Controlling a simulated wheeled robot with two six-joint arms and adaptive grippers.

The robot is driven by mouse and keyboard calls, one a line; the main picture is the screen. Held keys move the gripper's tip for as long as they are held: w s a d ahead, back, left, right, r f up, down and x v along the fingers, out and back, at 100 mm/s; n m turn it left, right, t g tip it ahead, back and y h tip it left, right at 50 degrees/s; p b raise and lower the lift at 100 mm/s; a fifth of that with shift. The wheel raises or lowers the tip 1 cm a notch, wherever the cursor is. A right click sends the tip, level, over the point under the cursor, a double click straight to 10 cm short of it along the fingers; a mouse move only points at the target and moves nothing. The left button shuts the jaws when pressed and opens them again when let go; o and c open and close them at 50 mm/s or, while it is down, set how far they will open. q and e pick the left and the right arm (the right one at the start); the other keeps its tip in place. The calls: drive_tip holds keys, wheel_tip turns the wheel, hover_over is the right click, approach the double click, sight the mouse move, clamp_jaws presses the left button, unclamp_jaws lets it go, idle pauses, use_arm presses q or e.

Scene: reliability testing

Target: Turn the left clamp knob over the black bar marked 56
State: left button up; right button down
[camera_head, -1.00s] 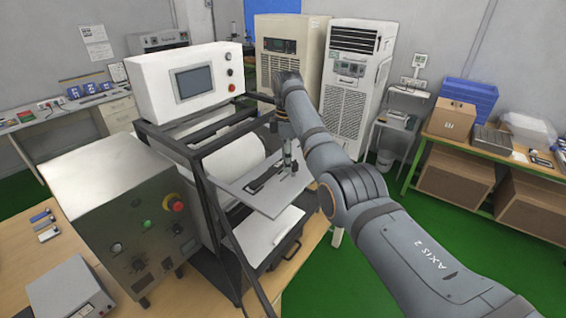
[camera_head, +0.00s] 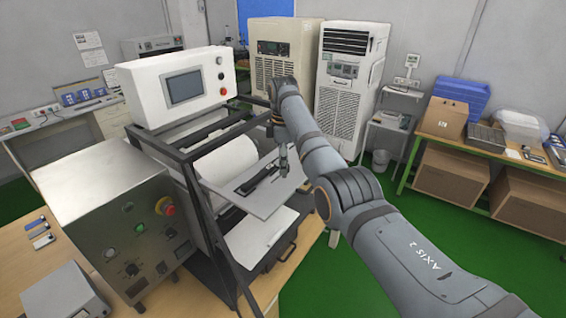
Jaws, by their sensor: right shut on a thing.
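A pale plate (camera_head: 250,206) sticks out from the front of the black-framed machine. A thin black bar (camera_head: 250,186) lies along it; its marking is too small to read. My right gripper (camera_head: 282,172) points down at the far right end of the bar, low over the plate. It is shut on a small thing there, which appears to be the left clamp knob. The fingers mostly hide the knob, and its turn angle cannot be read. My left gripper is not in view.
The machine's dark uprights (camera_head: 192,205) and white roll (camera_head: 226,158) stand left of the plate. A control box (camera_head: 112,248) with a red button (camera_head: 167,210) is at the left. A white printed sheet or tray (camera_head: 262,237) lies below the plate.

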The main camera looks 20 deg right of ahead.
drive_tip(key=shift+d+m, duration=0.1)
drive_tip(key=shift+m, duration=0.7)
drive_tip(key=m, duration=0.5)
drive_tip(key=shift+f, duration=0.1)
drive_tip(key=m, duration=0.5)
drive_tip(key=shift+w+d+f+m, duration=0.1)
drive_tip(key=shift+m, duration=0.2)
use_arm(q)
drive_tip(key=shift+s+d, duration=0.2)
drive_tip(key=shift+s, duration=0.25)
use_arm(e)
drive_tip(key=m, duration=0.5)
drive_tip(key=shift+f+m, duration=0.1)
drive_tip(key=shift+m, duration=0.2)
drive_tip(key=c, duration=1.3)
unclamp_jaws()
drive_tip(key=shift+c, duration=0.2)
drive_tip(key=o, duration=0.3)
drive_tip(key=shift+s, duration=0.2)
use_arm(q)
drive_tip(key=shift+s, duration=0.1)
use_arm(e)
drive_tip(key=shift+r, duration=0.2)
